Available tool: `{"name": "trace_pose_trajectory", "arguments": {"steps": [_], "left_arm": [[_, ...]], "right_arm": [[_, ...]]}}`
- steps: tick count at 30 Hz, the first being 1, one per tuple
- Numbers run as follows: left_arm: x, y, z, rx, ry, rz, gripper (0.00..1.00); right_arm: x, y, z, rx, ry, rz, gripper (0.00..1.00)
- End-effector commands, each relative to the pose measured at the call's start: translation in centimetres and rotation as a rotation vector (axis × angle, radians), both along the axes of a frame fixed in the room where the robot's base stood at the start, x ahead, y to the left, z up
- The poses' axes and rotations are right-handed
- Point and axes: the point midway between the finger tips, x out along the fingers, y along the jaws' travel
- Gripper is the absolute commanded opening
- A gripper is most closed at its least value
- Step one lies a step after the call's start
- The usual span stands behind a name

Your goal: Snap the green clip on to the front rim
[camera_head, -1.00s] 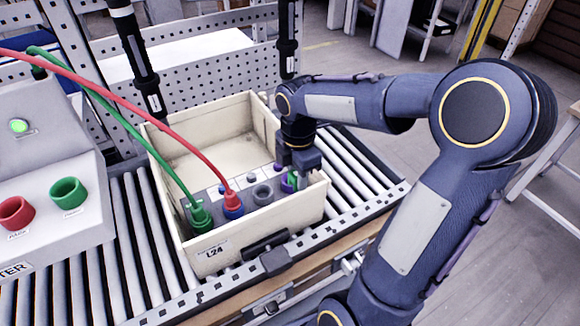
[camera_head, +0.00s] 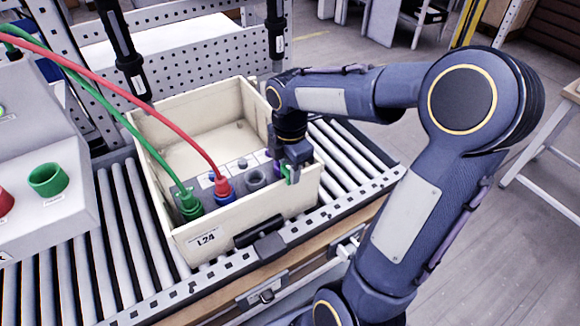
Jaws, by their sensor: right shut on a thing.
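A cream bin (camera_head: 203,224) labelled L24 stands on the roller conveyor, open at the top. Its front rim (camera_head: 232,219) runs from lower left to upper right on the near side. My right gripper (camera_head: 292,158) reaches down at the right end of this rim and is shut on the green clip (camera_head: 291,176). The clip is mostly hidden by the fingers. It shows at the rim, but I cannot tell whether it is seated on it. My left gripper is not in view.
In the bin, a green plug (camera_head: 190,207) and a red-and-blue plug (camera_head: 223,187) carry cables crossing the left side. Grey sockets (camera_head: 256,179) sit beside them. Two black hanging tools (camera_head: 122,45) (camera_head: 275,35) are behind. A box with a green cup (camera_head: 48,179) stands left.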

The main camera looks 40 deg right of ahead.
Motion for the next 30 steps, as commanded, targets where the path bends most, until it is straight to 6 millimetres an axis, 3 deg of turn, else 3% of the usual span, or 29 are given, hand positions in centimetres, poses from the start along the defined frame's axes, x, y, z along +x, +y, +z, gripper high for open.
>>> {"name": "trace_pose_trajectory", "arguments": {"steps": [30], "left_arm": [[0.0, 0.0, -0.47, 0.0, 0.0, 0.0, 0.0]], "right_arm": [[0.0, 0.0, -0.9, 0.0, 0.0, 0.0, 0.03]]}}
